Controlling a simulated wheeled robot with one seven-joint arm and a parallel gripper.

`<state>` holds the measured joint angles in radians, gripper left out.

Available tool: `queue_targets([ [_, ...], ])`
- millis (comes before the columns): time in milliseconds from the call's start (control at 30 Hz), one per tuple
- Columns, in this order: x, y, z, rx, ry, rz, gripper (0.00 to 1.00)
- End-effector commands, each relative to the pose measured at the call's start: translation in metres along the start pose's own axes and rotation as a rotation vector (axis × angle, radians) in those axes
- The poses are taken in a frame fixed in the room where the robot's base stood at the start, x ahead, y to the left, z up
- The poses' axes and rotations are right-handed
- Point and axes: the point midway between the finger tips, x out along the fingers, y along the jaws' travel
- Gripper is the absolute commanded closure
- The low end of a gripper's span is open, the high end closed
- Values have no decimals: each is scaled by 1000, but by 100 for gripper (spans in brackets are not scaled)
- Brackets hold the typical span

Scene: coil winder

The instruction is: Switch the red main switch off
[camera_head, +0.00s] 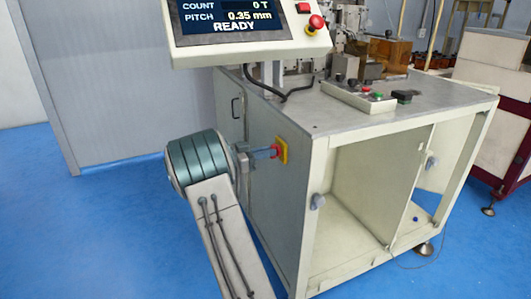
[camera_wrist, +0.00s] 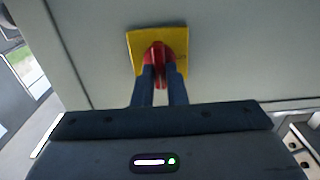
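The red main switch (camera_wrist: 160,52) sits on a square yellow plate (camera_wrist: 180,37) on the grey side panel of the machine cabinet. In the head view the yellow plate (camera_head: 284,149) is near the panel's front edge, and only a little red of the switch (camera_head: 276,148) shows past my gripper (camera_head: 268,154). In the wrist view the two dark fingers of my gripper (camera_wrist: 160,72) stand on either side of the red handle, close against it, with red filling the gap between them. The fingers partly hide the switch.
A display panel (camera_head: 250,40) reading READY, with a red emergency button (camera_head: 315,22), overhangs the cabinet above. A control box (camera_head: 358,97) lies on the cabinet top (camera_head: 425,105). The cabinet front is open, and blue floor (camera_head: 110,220) lies clear at the left.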

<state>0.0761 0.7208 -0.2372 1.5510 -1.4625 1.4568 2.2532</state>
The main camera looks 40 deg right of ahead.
Motion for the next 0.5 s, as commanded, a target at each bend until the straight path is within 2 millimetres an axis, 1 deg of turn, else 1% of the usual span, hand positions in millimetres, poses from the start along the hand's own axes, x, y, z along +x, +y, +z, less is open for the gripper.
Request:
queue_targets([
  [333, 0, 0, 0, -12, 0, 0, 100],
  [500, 0, -1, 1, -67, 0, -2, 100],
])
